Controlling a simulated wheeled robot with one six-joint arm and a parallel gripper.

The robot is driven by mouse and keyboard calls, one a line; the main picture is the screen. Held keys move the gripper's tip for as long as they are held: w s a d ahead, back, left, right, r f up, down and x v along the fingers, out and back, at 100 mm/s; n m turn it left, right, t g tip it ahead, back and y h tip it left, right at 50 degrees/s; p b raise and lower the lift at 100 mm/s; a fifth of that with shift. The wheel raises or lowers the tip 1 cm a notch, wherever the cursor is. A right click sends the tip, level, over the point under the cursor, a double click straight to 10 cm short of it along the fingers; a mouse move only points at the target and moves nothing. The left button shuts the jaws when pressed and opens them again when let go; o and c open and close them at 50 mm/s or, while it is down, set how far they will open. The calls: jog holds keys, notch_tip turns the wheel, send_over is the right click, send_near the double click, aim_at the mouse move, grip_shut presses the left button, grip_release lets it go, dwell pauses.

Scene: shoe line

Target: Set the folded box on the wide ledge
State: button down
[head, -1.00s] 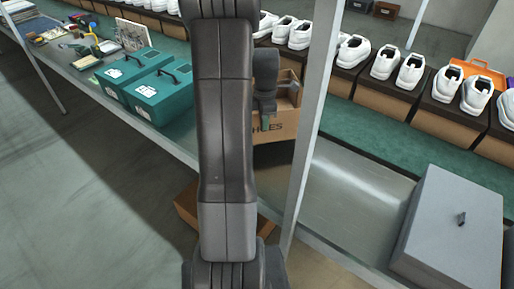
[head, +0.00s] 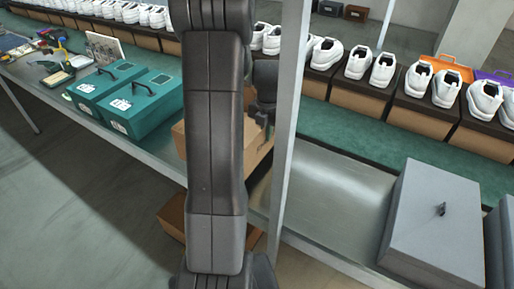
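A brown cardboard box (head: 252,152) stands at the steel bench behind my arm. My arm hides its middle, and a corner shows left of the arm. Its face looks plain and its top edge slants. My gripper (head: 264,118) points down at the box's upper right edge and overlaps it in the picture. Its fingertips are small and dark, so I cannot tell whether they are open or shut on the box. The steel bench top (head: 335,200) is a broad bare surface right of the post; I cannot tell whether it is the wide ledge.
A grey metal post (head: 288,130) stands right of my arm. A grey lidded case (head: 435,225) sits at the right. Two teal toolboxes (head: 140,100) are at the left. White shoes (head: 383,70) on boxes line the green belt (head: 400,148). Another cardboard box (head: 172,214) lies below the bench.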

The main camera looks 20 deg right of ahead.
aim_at(266, 146)
jog(key=shift+f, duration=2.95)
jog(key=shift+f, duration=0.15)
jog(key=c, duration=1.6)
grip_release()
jog(key=shift+c, duration=0.2)
notch_tip(266, 146, up, 12)
jog(key=shift+r, duration=0.2)
jog(key=shift+f, duration=0.15)
